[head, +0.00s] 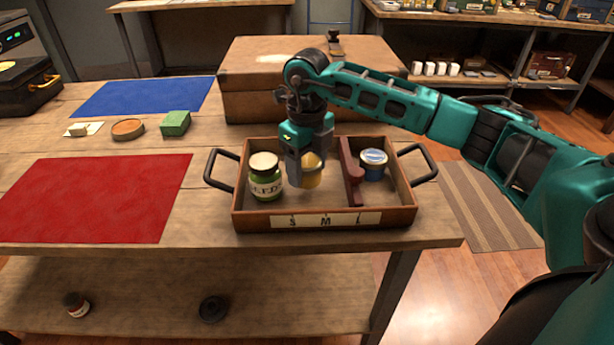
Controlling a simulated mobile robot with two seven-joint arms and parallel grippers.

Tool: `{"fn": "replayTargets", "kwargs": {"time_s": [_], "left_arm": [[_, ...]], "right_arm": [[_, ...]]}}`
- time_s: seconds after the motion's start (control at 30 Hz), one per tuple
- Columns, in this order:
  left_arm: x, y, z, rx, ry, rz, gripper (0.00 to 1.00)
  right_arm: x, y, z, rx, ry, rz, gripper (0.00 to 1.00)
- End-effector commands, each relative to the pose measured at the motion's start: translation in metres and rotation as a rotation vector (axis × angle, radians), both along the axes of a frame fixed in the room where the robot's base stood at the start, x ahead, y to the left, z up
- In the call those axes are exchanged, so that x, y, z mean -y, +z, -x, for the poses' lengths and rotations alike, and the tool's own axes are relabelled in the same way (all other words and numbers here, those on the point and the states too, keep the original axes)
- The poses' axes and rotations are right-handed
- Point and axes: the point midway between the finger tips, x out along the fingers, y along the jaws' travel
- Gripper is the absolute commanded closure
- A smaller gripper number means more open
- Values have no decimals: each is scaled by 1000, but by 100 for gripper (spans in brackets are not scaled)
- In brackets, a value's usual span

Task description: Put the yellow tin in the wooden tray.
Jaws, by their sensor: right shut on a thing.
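The wooden tray (406,217) stands on the table, with black side handles and a front label reading S, M, L. My right gripper (309,178) points down inside the tray's outline, shut on the yellow tin (311,172). The fingers hide part of the tin. The tin is in the middle part of the tray; I cannot tell whether it touches the tray floor. A green jar (265,182) with a cream lid stands to its left in the tray. A dark red divider (350,172) is to its right, and a blue tin (373,166) stands beyond it. My left gripper is not in view.
A large wooden box (250,80) stands behind the tray. A red mat (95,198) and a blue mat (143,96) lie to the left, with a green block (175,123) and a round brown dish (128,129) between them. The table's front edge is close to the tray.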

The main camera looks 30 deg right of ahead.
Motion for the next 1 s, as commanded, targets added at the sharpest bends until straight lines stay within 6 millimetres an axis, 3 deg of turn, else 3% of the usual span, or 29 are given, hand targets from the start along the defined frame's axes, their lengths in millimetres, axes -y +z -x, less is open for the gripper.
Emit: {"fn": "replayTargets", "kwargs": {"time_s": [0.17, 0.53, 0.57, 0.8, 1.0], "left_arm": [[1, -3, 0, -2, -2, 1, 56], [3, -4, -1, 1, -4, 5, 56], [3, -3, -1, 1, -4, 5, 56], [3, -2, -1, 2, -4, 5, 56], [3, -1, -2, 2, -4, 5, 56]], "right_arm": [[0, -28, 1, -4, -1, 0, 70], [0, -32, 0, -1, 0, 0, 70], [0, -32, 0, -1, 0, 0, 36], [0, -31, 0, -2, 0, 0, 13], [0, -31, 0, -2, 0, 0, 11]]}}
